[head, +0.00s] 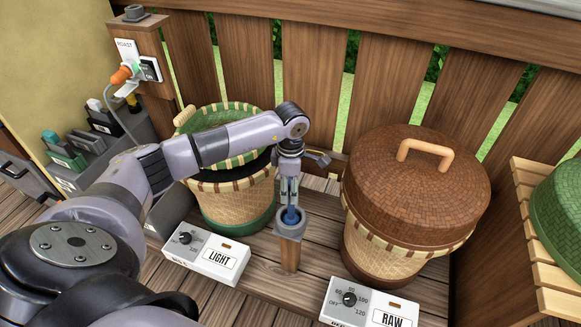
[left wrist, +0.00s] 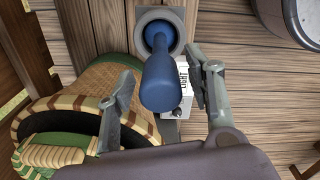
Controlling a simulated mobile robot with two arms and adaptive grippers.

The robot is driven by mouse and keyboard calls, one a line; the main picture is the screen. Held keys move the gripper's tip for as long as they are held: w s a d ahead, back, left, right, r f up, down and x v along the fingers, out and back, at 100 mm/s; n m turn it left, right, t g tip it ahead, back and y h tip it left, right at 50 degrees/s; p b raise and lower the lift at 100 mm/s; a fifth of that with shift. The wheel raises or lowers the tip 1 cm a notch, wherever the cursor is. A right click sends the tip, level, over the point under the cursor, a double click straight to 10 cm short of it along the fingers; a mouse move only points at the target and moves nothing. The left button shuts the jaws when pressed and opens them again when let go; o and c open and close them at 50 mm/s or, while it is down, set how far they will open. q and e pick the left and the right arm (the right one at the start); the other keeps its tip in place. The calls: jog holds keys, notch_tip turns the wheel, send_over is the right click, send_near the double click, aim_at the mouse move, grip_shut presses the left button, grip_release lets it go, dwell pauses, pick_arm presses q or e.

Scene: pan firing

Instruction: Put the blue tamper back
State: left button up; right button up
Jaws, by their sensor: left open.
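The blue tamper (head: 291,215) stands in a round grey holder (head: 291,229) on top of a wooden post. In the left wrist view the tamper's blue handle (left wrist: 161,88) points toward the camera, and its lower end sits inside the grey ring of the holder (left wrist: 174,16). My left gripper (head: 289,197) is directly above the holder. In the left wrist view its two fingers (left wrist: 162,92) are apart, one on each side of the handle, with a visible gap on both sides. My right gripper is not in view.
White boxes labelled LIGHT (head: 207,256) and RAW (head: 367,303) lie in front. A wooden fence (head: 302,85) closes the back.

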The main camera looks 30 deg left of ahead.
pick_arm(q)
notch_tip(320, 180, up, 17)
jog(key=p, duration=0.2)
jog(key=d+f+n+h, duration=0.1)
jog(key=d+f+h, duration=0.2)
jog(key=d+h, duration=1.2)
jog(key=w+d+r+n+t+h, duration=0.1)
jog(key=w+d+r+n+t, duration=0.15)
jog(key=d+n+t, duration=0.35)
jog(key=w+d+r+n+t, duration=0.1)
jog(key=d+r+n+t, duration=0.35)
jog(key=d+n, duration=0.3)
jog(key=a+f+n+t+y, duration=0.5)
jog(key=a+f+n+y, duration=0.9)
jog(key=f+n, duration=0.6)
jog(key=s+a+f+n+g+y, duration=0.25)
jog(key=s+f+n+g, duration=0.35)
jog(key=s+f, duration=0.4)
jog(key=s+f+n+g, duration=0.3)
jog(key=s+f, duration=0.2)
jog(key=s, duration=0.4)
jog(key=s+f+n+g, duration=0.3)
jog(key=s+f+g, duration=0.1)
jog(key=s, duration=0.5)
jog(key=shift+s+d+f+h, duration=0.15)
jog(key=shift+s+f+h, duration=0.05)
jog(key=shift+f+h, duration=0.2)
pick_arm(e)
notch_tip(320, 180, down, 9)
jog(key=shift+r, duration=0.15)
